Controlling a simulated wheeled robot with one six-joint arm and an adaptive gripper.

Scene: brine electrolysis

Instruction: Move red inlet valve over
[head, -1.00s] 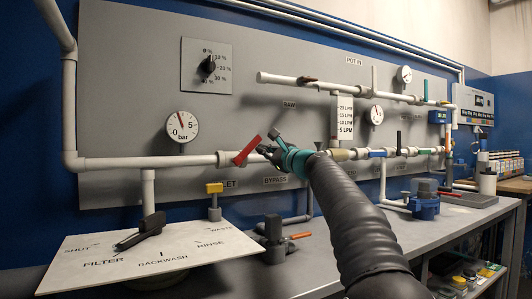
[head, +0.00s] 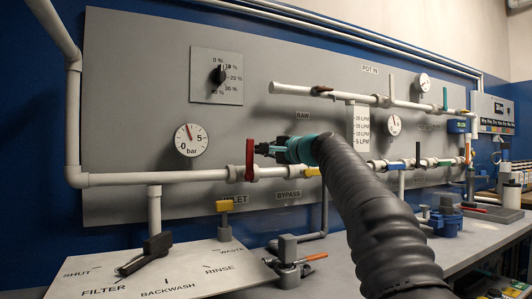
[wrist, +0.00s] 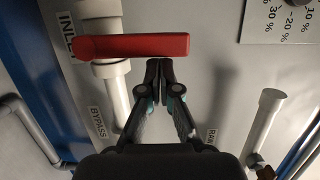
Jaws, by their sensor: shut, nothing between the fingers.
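The red inlet valve handle (head: 250,160) stands near upright across the white horizontal pipe (head: 130,178) on the grey panel. In the wrist view the red handle (wrist: 132,46) lies crosswise over the white pipe fitting (wrist: 112,68). My gripper (head: 262,149) is just right of the handle in the head view, near its upper half. In the wrist view my gripper (wrist: 160,68) has its fingertips together with nothing between them, close beside the handle's right half. I cannot tell whether they touch it.
A black selector lever (head: 145,254) lies on a white dial plate at the front left. An orange-handled valve (head: 300,262) stands on the bench. A pressure gauge (head: 190,140) is above the pipe on the left.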

